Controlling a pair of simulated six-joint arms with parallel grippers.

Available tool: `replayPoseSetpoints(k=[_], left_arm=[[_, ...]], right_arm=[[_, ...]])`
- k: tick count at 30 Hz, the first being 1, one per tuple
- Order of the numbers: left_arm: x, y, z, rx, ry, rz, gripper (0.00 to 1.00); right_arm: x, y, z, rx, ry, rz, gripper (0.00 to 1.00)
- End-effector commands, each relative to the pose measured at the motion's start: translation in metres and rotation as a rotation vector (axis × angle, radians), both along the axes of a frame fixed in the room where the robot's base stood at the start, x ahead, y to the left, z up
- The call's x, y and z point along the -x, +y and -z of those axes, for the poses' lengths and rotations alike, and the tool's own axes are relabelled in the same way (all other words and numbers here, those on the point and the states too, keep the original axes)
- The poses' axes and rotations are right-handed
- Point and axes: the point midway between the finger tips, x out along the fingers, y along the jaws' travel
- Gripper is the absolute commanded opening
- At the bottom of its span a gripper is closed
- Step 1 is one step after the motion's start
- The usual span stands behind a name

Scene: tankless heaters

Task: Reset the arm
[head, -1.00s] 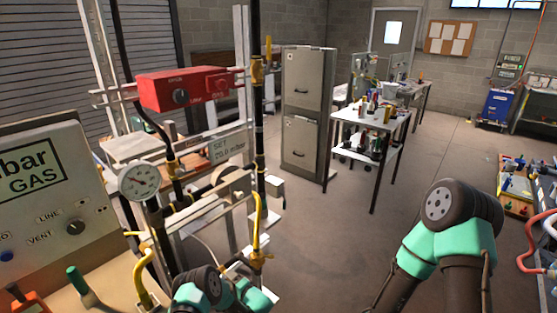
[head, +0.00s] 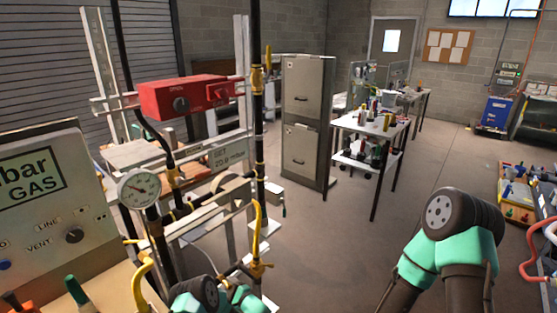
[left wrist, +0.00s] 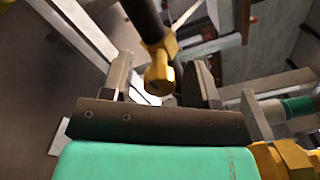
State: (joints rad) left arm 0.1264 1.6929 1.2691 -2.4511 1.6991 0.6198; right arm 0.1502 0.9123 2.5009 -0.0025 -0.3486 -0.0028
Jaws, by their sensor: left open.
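My left arm shows at the bottom of the head view as dark and green joints, beside the gas pipe rig (head: 215,205). Its fingers cannot be made out there. In the left wrist view, my left gripper (left wrist: 162,82) is open. Its two grey jaws stand on either side of a yellow brass fitting (left wrist: 160,75) on a dark pipe; I cannot tell whether they touch it. My right arm shows at lower right in the head view as a dark round joint with green links. Its gripper is out of view.
A red control box (head: 190,95) and a pressure gauge (head: 139,188) are on the rig. A gas panel (head: 50,200) stands at left. A grey filing cabinet (head: 303,120) and a white table (head: 370,125) stand behind. The floor between the arms is clear.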

Motion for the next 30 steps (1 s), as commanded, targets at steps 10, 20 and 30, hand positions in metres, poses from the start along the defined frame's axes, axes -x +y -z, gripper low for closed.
replayPoseSetpoints(k=[10, 20, 30], left_arm=[[-0.0002, -0.0002, -0.0004, -0.118, 0.141, 0.0, 0.54], [-0.0002, -0.0002, -0.0004, -0.134, 0.159, 0.0, 0.54], [-0.0002, -0.0001, -0.0003, -0.133, 0.158, 0.0, 0.54]], right_arm=[[0.0, 0.0, 0.0, 0.0, 0.0, 0.0, 0.0], [0.0, 0.0, 0.0, 0.0, 0.0, 0.0, 0.0], [0.0, 0.0, 0.0, 0.0, 0.0, 0.0, 0.0]])
